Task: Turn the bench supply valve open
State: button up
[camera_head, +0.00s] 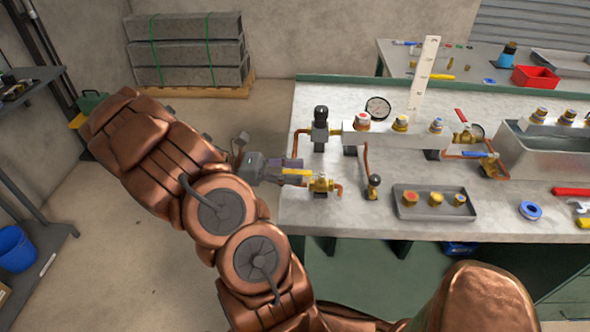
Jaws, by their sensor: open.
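The lever points left from the valve body, roughly level with the bench top. Copper pipe runs from the valve's right side. My copper-coloured arm reaches in from the left, and my gripper (288,172) is open at the lever. The fingers appear to lie along or around the lever's outer end. Whether they touch it is too small to tell.
A manifold (395,136) with coloured caps, a gauge (377,108) and a black-topped regulator (320,128) stand behind the valve. A small tray (435,204) of brass fittings lies to the right. Blue tape (531,210) and a red-handled tool (572,191) lie farther right.

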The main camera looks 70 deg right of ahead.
jog(key=v, duration=0.7)
jog(key=shift+s+a+r, duration=0.1)
dwell(0.5)
jog(key=s+a+r+m+t+y+p, duration=0.1)
jog(key=a+t, duration=0.4)
jog(key=a, duration=0.5)
jog(key=s+a+r+m+t+y+p, duration=0.1)
jog(key=a+t, duration=0.4)
jog(key=a, duration=0.6)
jog(key=s+a+r+m+t+y+p, duration=0.1)
jog(key=s+a+r+t+y+p, duration=0.2)
jog(key=a, duration=0.7)
jog(key=shift+s+a+r+m+t+y+p, duration=0.15)
jog(key=shift+s+r+m+t+y+p, duration=0.35)
jog(key=shift+r+t, duration=0.55)
